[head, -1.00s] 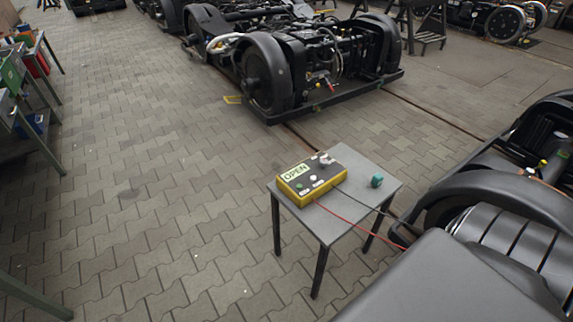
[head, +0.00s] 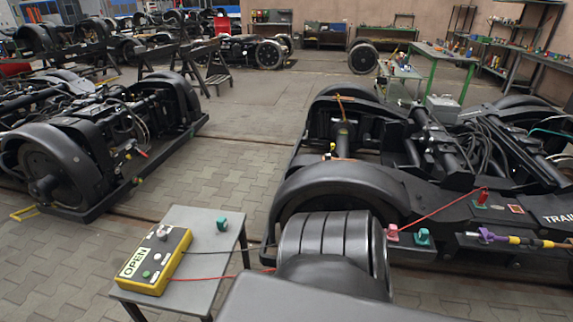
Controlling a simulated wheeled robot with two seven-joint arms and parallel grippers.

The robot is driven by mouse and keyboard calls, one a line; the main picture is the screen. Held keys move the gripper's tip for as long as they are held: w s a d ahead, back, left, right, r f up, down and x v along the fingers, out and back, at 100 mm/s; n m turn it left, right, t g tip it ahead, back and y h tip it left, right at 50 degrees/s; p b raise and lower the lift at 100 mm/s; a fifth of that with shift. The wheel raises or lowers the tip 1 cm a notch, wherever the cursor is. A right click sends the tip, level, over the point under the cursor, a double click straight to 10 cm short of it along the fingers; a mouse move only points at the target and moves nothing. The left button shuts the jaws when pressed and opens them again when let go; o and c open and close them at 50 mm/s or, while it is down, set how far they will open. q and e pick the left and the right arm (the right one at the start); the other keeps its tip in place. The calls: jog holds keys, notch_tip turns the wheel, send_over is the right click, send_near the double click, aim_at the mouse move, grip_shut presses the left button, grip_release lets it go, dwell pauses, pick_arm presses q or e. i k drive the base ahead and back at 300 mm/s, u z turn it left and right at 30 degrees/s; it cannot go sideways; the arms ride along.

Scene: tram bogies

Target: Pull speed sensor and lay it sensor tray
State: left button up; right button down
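Neither gripper is in view. The near bogie (head: 430,192) fills the right side, with black frame, wheel covers and cables. At its right front edge, a purple fitting (head: 487,235) joins a yellow-and-black banded cable end (head: 530,242); I cannot tell whether this is the speed sensor. A red block (head: 392,232) and a teal block (head: 422,237) sit to its left on the edge. I cannot make out a sensor tray for certain.
A grey table (head: 210,285) at the front left bears a yellow box labelled OPEN (head: 155,262) and a teal knob-like piece (head: 222,224). A red lead (head: 440,208) lies across the bogie. Another bogie (head: 90,150) stands at left. Paved floor between them is clear.

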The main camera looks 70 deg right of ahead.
aim_at(424, 235)
jog(key=z, duration=4.45)
jog(key=i, duration=2.45)
jog(key=u, duration=2.6)
